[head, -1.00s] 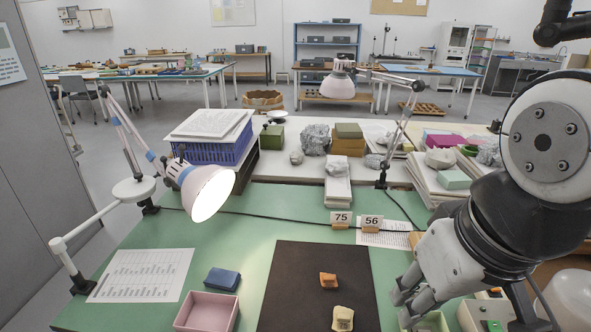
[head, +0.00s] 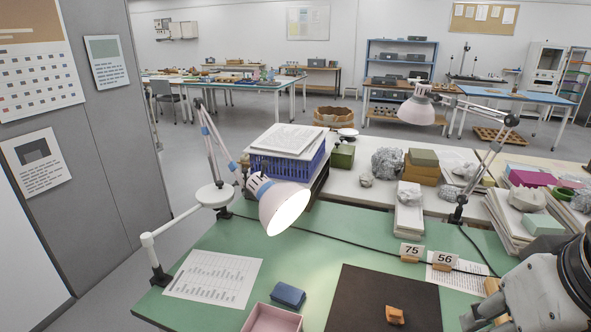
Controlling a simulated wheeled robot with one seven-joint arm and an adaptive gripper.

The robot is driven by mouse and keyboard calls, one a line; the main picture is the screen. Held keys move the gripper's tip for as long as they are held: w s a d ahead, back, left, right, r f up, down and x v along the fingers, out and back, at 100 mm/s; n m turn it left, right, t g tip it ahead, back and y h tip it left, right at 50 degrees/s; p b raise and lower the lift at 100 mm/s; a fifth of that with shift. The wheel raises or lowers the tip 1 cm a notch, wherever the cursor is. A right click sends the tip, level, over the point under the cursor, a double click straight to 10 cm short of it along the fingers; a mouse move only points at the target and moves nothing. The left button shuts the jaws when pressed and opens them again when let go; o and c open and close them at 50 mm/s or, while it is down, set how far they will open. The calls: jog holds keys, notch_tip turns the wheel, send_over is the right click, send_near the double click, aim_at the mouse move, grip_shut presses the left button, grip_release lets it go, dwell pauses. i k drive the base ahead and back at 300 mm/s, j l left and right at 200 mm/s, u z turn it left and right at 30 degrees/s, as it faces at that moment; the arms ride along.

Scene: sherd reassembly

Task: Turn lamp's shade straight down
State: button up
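The near lamp (head: 257,188) is clamped at the left side of the green table. Its white shade (head: 281,207) is lit and tilted, with the glowing opening facing down and to the right. A second lamp (head: 417,109) stands further back on the right, with its pinkish-white shade opening downward. My gripper (head: 484,321) is at the lower right edge, well away from both lamps. Its fingers are partly cut off by the frame's bottom edge, so I cannot tell how far they are apart.
On the green table (head: 215,242) lie a printed sheet (head: 212,278), a blue block (head: 288,295), a pink box (head: 272,320) and a dark mat (head: 372,300) with an orange sherd (head: 395,315). Number cards (head: 411,250) stand behind the mat. A blue crate (head: 287,166) stands behind the near lamp.

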aim_at(281, 204)
jog(key=i+j+z, duration=0.1)
jog(key=j, duration=0.5)
jog(key=i+j+z, duration=0.1)
jog(key=j, duration=0.5)
jog(key=i+j+z, duration=0.1)
jog(key=i+j, duration=0.15)
jog(key=j, duration=0.4)
jog(key=i+j+z, duration=0.1)
jog(key=j, duration=0.5)
jog(key=j+z, duration=0.1)
jog(key=j, duration=1.15)
jog(key=k+j, duration=0.1)
jog(key=j, duration=0.5)
jog(key=z, duration=0.05)
